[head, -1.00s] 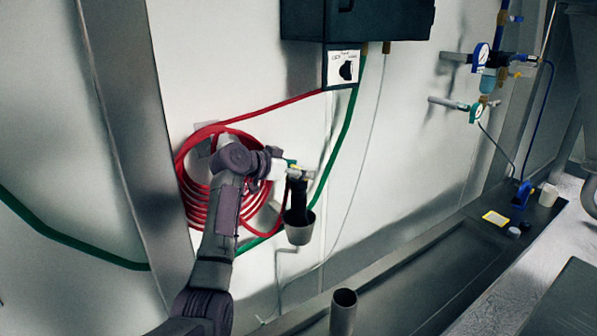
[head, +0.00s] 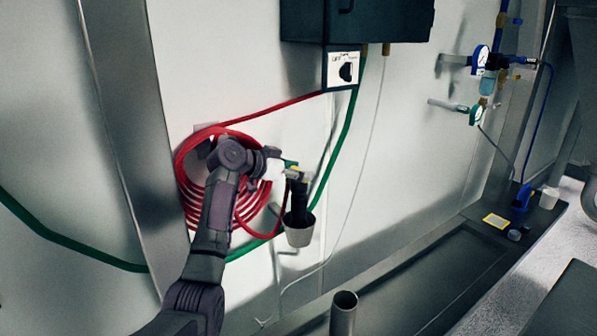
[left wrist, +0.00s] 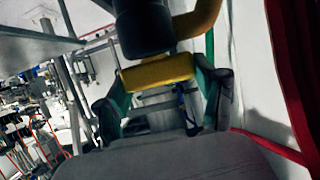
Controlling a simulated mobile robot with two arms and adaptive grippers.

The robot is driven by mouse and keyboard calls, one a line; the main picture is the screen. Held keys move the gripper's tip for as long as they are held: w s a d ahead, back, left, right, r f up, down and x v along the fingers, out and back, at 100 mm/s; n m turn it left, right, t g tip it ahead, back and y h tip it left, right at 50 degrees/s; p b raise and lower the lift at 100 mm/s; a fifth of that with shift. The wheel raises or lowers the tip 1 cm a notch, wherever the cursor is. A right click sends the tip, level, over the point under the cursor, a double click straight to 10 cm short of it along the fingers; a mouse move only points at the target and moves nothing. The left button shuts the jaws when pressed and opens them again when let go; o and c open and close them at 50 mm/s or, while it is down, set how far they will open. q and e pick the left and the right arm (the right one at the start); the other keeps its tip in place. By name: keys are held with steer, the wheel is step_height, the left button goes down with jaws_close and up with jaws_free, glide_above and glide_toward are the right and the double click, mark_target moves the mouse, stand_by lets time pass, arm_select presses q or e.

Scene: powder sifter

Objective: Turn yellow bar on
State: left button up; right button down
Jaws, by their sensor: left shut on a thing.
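The yellow bar (left wrist: 158,71) lies crosswise between the fingers of my left gripper in the left wrist view, just below a dark round body. In the head view my left gripper (head: 291,170) is at the wall, beside the top of a dark upright nozzle (head: 300,197). The bar shows there only as a small yellow patch (head: 296,174), partly hidden by the gripper. The green-padded fingers (left wrist: 160,88) are shut on the bar's two ends. My right gripper is not in view.
A red hose coil (head: 196,190) hangs behind my left arm, and a green hose (head: 338,145) runs past the gripper. A pale cup (head: 299,235) surrounds the nozzle's lower end. A dark box (head: 358,20) is above. A metal tube (head: 343,312) stands below.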

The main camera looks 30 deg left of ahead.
mark_target(300, 170)
arm_select(q)
steer(key=shift+d+f, duration=0.1)
steer(key=shift+f, duration=0.05)
stand_by(0.5)
steer(key=o, duration=1.2)
steer(key=shift+w, duration=0.1)
steer(key=shift+c, duration=0.2)
step_height(300, 170, up, 10)
steer(key=shift+r, duration=0.1)
